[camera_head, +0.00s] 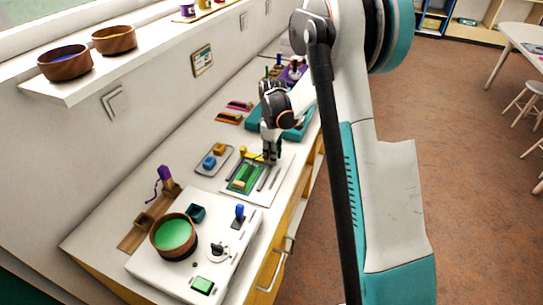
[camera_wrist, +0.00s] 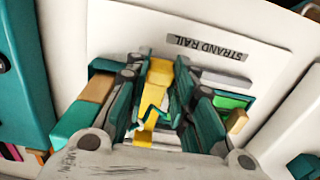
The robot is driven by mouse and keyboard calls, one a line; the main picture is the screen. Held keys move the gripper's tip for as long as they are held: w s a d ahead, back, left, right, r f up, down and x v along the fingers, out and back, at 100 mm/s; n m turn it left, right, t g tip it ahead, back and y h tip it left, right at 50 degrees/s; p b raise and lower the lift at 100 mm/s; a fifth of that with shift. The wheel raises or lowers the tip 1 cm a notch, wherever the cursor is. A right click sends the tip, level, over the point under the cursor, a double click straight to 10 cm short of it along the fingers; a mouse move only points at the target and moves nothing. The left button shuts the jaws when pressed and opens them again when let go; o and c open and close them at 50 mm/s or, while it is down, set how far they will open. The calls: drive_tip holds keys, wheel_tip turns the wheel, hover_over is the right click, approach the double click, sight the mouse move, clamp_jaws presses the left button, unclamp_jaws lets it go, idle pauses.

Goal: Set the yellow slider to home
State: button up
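The yellow slider shows between my gripper's two fingers (camera_wrist: 160,88) in the wrist view, as a yellow upright piece (camera_wrist: 160,72) with more yellow below it. It is on a white board (camera_wrist: 110,30) labelled "STRAND RAIL". In the head view a yellow piece (camera_head: 250,152) lies at the far end of this board (camera_head: 228,188), just left of my gripper (camera_head: 271,158). The fingers stand one on each side of the slider, close to it. I cannot tell whether they touch it. The fingers hide part of the rail.
Near the rail, a grey tray (camera_head: 227,170) holds a blue and an orange block. A white panel (camera_head: 150,262) with a green-filled bowl (camera_head: 174,236), a knob and a blue lever stands in front. A teal board (camera_head: 297,131) lies behind my gripper. The wall is on the left.

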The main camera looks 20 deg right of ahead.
drive_tip(key=o, duration=0.4)
drive_tip(key=shift+w+d, duration=0.2)
drive_tip(key=shift+o, duration=0.2)
wheel_tip(320, 180, up, 12)
idle(0.3)
drive_tip(key=shift+s+a+r, duration=0.1)
